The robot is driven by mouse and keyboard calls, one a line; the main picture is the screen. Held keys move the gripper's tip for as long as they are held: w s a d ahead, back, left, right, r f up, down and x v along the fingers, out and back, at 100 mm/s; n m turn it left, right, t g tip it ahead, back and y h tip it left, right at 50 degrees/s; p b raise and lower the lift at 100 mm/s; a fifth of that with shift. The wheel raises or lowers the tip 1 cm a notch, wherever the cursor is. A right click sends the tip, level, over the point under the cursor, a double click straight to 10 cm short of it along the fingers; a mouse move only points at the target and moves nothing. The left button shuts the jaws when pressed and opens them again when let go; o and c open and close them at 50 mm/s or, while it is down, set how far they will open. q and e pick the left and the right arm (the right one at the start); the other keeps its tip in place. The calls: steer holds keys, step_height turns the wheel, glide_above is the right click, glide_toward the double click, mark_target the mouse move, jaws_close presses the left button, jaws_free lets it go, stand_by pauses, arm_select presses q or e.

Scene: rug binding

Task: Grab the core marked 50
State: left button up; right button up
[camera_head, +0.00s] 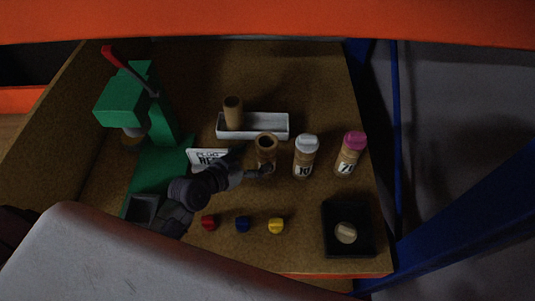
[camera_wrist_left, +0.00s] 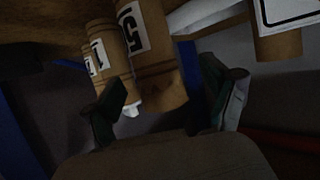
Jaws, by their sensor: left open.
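The brown core (camera_head: 266,143) without a cap stands upright on the table, left of the other two labelled cores. In the left wrist view, which is upside down, a core (camera_wrist_left: 150,55) shows a label starting with 5; the rest of the label is out of sight. My left gripper (camera_head: 262,171) is at the near side of the uncapped core. In the wrist view its open fingers (camera_wrist_left: 165,95) are on either side of the 5 core's upper end, with a gap at each side. My right gripper is not in view.
A white-capped core (camera_head: 305,158) marked 10 and a pink-capped core (camera_head: 350,155) stand to the right. Behind is a white tray (camera_head: 278,133) with another core (camera_head: 233,112). A green press (camera_head: 150,165) stands left. Red, blue and yellow plugs and a black tray (camera_head: 330,250) lie in front.

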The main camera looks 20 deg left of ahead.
mark_target(260, 158)
arm_select(q)
steer(key=shift+w+d+f, duration=0.2)
steer(key=shift+w+d, duration=0.1)
steer(key=shift+w, duration=0.1)
steer(key=p+x, duration=0.1)
steer(key=x, duration=0.2)
steer(key=shift+w+d+f, duration=0.1)
steer(key=shift+d+f, duration=0.15)
steer(key=shift+w+d+f, duration=0.15)
steer(key=shift+w+f, duration=0.1)
steer(key=shift+w, duration=0.1)
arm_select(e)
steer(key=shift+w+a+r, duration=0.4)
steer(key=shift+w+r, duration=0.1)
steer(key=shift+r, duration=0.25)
arm_select(q)
steer(key=shift+s, duration=0.1)
steer(key=shift+c, duration=0.3)
